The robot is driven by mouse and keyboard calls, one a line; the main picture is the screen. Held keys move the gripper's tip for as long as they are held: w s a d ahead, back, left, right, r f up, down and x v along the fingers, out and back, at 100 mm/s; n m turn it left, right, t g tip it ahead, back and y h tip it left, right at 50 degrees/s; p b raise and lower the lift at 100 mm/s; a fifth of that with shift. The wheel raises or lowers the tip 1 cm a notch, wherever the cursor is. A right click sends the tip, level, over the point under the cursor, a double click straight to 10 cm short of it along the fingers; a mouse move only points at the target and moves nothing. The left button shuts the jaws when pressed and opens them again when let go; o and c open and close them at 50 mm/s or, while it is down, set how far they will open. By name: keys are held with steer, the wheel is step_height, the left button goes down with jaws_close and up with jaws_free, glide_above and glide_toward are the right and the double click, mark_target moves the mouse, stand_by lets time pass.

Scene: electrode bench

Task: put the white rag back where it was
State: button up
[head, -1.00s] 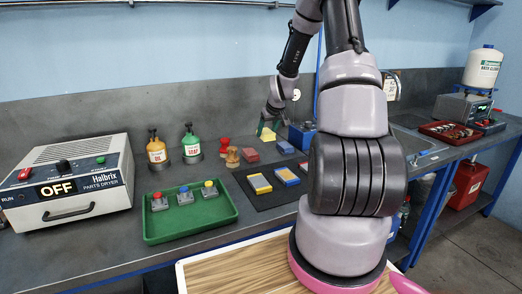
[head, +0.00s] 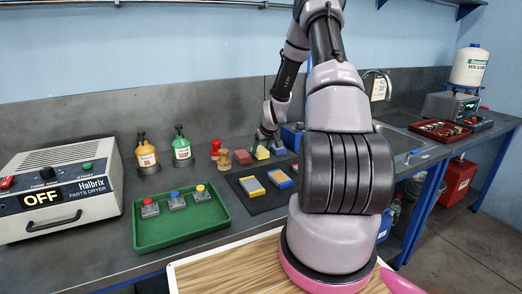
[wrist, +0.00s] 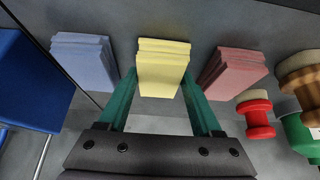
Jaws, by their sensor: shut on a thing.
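A folded yellow rag (wrist: 163,65) sits between the green fingers of my gripper (wrist: 160,78) in the wrist view, and the jaws are shut on it. In the head view the yellow rag (head: 262,153) is at the back of the bench, below my gripper (head: 265,138), which is partly hidden there. A folded blue rag (wrist: 85,62) and a folded pinkish-red rag (wrist: 232,73) lie on either side of it, apart from the fingers. I see no white rag in either view.
Red (head: 216,148) and wooden (head: 224,160) knobbed pieces stand left of the rags. A dark mat (head: 262,203) bears two blocks. A green tray (head: 185,238) holds several button boxes. Two bottles (head: 146,155) and a parts dryer (head: 60,187) are at left. A sink (head: 402,141) is at right.

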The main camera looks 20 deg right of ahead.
steer(key=o, duration=1.4)
steer(key=shift+f, duration=0.1)
steer(key=shift+o, duration=0.2)
